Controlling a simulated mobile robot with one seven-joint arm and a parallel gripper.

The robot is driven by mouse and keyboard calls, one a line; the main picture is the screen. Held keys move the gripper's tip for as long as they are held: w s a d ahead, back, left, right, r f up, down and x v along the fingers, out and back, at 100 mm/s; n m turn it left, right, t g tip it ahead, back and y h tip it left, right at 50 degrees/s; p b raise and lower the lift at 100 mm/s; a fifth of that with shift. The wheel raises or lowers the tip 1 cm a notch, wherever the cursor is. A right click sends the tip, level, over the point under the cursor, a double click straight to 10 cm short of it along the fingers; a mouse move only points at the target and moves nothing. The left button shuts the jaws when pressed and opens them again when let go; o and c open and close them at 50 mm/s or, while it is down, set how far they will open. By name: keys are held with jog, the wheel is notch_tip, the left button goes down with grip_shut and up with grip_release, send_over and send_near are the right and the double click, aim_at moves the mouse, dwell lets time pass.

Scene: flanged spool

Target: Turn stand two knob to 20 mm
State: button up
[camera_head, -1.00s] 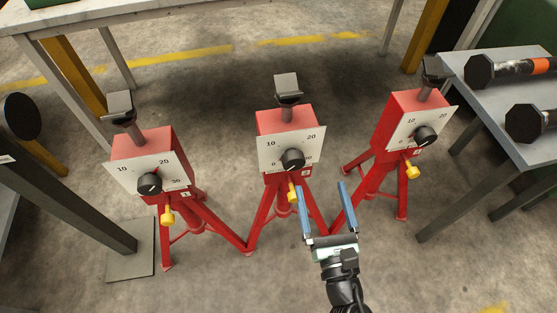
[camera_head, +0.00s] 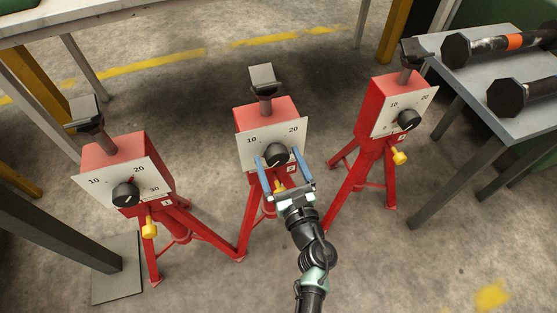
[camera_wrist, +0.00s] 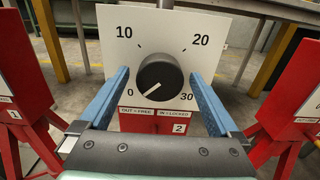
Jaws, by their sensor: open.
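Stand two (camera_head: 270,116) is the middle red tripod stand, labelled 2 in the wrist view. Its black knob (camera_wrist: 160,80) sits on a white dial plate (camera_wrist: 205,28) marked 0, 10, 20 and 30. The knob's white pointer line aims lower left, close to the 0 mark. My gripper (camera_head: 278,157) is open, with its blue fingers on the left and right of the knob. In the wrist view the fingers show a gap on each side of the knob. The yellow lock knob (camera_head: 279,186) below is partly hidden behind my gripper.
Stand one (camera_head: 116,157) is at left and stand three (camera_head: 386,93) at right, each with a dial and yellow knob. A grey table (camera_head: 520,90) with dark rollers stands at far right. A label reads OUT = FREE, IN = LOCKED (camera_wrist: 155,112).

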jog(key=shift+w+a, duration=0.1)
jog(key=shift+w, duration=0.15)
jog(key=c, duration=1.4)
jog(key=shift+o, duration=0.2)
